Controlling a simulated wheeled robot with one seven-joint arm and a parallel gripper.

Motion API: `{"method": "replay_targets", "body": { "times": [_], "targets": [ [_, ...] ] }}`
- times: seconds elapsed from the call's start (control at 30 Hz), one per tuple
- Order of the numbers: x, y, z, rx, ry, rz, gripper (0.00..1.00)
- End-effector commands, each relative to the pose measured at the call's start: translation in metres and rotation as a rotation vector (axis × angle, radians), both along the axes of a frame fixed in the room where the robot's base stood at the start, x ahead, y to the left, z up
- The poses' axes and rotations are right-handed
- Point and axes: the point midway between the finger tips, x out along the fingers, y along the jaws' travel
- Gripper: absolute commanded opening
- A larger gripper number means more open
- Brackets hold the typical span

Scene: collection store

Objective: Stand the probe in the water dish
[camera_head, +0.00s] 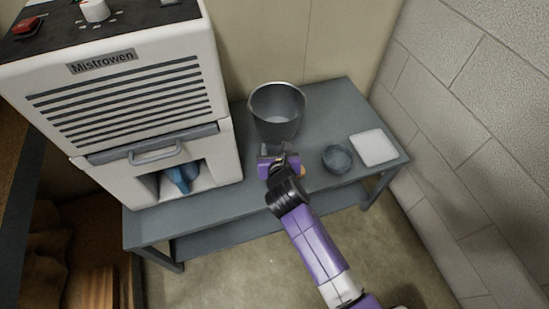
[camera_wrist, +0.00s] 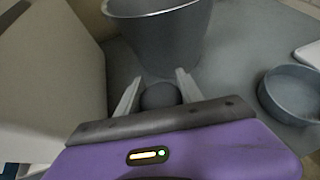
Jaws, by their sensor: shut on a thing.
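My gripper (camera_head: 279,152) is over the grey table, just in front of the metal bucket. In the wrist view its two pale fingers (camera_wrist: 159,86) are shut on a dark grey, round-topped thing (camera_wrist: 160,97), seen nearly end-on. This appears to be the probe; its lower part is hidden. The water dish appears to be the small round grey bowl (camera_head: 337,158), right of my gripper and apart from it. The dish also shows at the right of the wrist view (camera_wrist: 291,118).
The tall grey bucket (camera_head: 277,112) stands close beyond my gripper. A white square pad (camera_head: 373,147) lies right of the dish. A white "Mistrowen" machine (camera_head: 130,90) stands at the left, with a blue thing (camera_head: 182,175) in its niche. A block wall bounds the right.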

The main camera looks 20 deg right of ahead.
Motion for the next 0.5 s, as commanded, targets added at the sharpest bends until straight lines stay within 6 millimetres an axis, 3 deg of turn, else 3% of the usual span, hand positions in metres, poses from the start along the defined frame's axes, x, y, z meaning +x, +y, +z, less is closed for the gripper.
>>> {"method": "replay_targets", "body": {
  "times": [0.27, 0.5],
  "targets": [
    [0.000, 0.000, -0.039, -0.001, 0.001, 0.000, 0.02],
    [0.000, 0.000, -0.040, 0.000, 0.000, 0.000, 0.02]
  ]
}}
